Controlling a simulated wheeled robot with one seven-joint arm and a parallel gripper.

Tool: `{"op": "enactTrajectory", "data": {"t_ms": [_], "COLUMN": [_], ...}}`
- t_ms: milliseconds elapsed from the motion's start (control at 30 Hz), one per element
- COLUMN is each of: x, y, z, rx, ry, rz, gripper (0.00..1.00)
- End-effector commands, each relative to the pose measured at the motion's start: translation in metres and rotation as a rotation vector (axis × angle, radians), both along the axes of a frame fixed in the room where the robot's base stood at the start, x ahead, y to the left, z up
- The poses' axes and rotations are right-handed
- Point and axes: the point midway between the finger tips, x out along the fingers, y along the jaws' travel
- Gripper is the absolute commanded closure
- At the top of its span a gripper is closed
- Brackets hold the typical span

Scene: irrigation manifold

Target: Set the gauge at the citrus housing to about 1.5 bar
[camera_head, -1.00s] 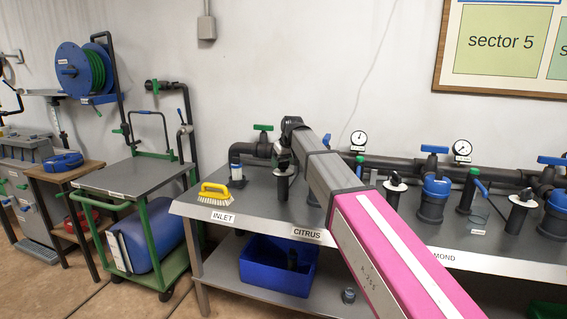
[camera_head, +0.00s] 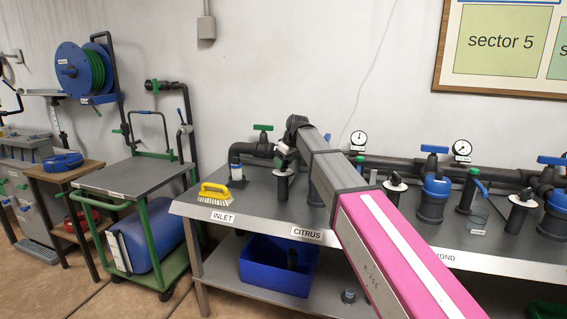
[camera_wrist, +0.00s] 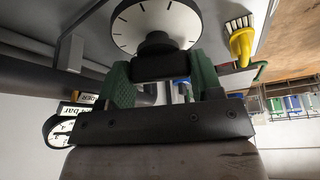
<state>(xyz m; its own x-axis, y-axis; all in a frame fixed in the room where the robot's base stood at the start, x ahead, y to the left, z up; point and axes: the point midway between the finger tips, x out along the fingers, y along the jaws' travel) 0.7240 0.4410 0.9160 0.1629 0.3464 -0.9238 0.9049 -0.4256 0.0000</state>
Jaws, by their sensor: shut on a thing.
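In the wrist view my gripper (camera_wrist: 161,74) has its green fingers shut on a black knob (camera_wrist: 155,66). The knob sits at the middle of a white disc (camera_wrist: 130,22) with black tick marks around its edge. In the head view my gripper (camera_head: 284,156) is at the top of a dark post (camera_head: 283,188) behind the CITRUS label (camera_head: 306,234); my arm partly hides the housing there. A round white gauge (camera_head: 358,138) stands on the pipe just right of my arm. A gauge marked bar (camera_wrist: 62,128) shows upside down in the wrist view; its reading is too small to tell.
A yellow brush (camera_head: 214,193) lies on the metal bench near the INLET label (camera_head: 222,217). Another gauge (camera_head: 462,147) and blue-topped housings (camera_head: 434,187) stand to the right. A blue bin (camera_head: 270,262) is on the lower shelf.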

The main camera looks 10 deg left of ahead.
Motion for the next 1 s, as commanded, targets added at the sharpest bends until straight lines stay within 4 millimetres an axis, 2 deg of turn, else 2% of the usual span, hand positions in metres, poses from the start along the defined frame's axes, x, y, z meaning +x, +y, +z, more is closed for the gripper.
{"op": "enactTrajectory", "data": {"t_ms": [333, 867, 900, 933, 1000], "x": [0.0005, 0.0002, 0.0001, 0.0001, 0.0003], "y": [-0.0001, -0.0002, -0.0002, -0.0002, -0.0002], "z": [0.0, 0.0001, 0.0001, 0.0001, 0.0001], "rx": [-0.001, -0.001, -0.001, -0.001, -0.001], "ry": [0.001, 0.001, 0.001, 0.001, 0.001], "rz": [0.151, 0.177, 0.177, 0.177, 0.177], "gripper": [0.64, 0.64, 0.27, 0.18, 0.15]}}
